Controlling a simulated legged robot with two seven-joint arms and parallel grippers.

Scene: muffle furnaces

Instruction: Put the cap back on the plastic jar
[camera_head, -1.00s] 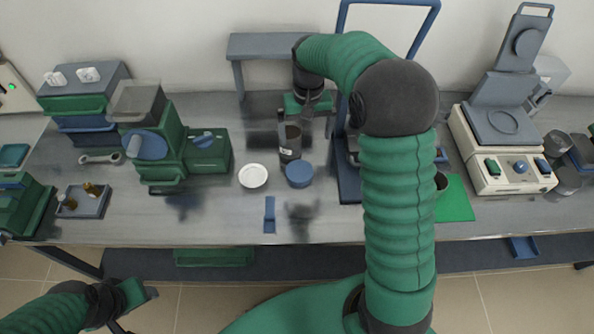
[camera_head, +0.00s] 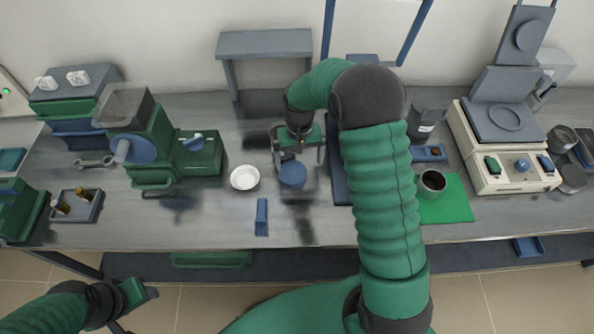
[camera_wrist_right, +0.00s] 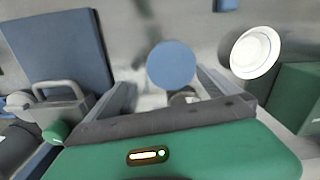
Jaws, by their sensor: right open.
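A round blue cap (camera_head: 292,175) lies on the bench right of a white dish. In the right wrist view the cap (camera_wrist_right: 171,65) shows between and beyond the two finger bars. My right gripper (camera_head: 298,158) is open and empty, reaching down just behind the cap, with a finger at each side. A small grey round part (camera_wrist_right: 183,96) shows below the cap in the wrist view; it may be the jar's top, mostly hidden by my gripper. The dark, labelled jar seen earlier behind the cap is covered in the head view. My left gripper (camera_head: 140,295) is at the lower left, off the bench.
The white dish (camera_head: 244,177) is left of the cap, and a blue clip-like piece (camera_head: 262,216) lies in front. A dark labelled container (camera_head: 425,125) and a cup (camera_head: 432,183) on a green mat (camera_head: 455,204) stand right of my arm. Green equipment (camera_head: 200,155) stands left.

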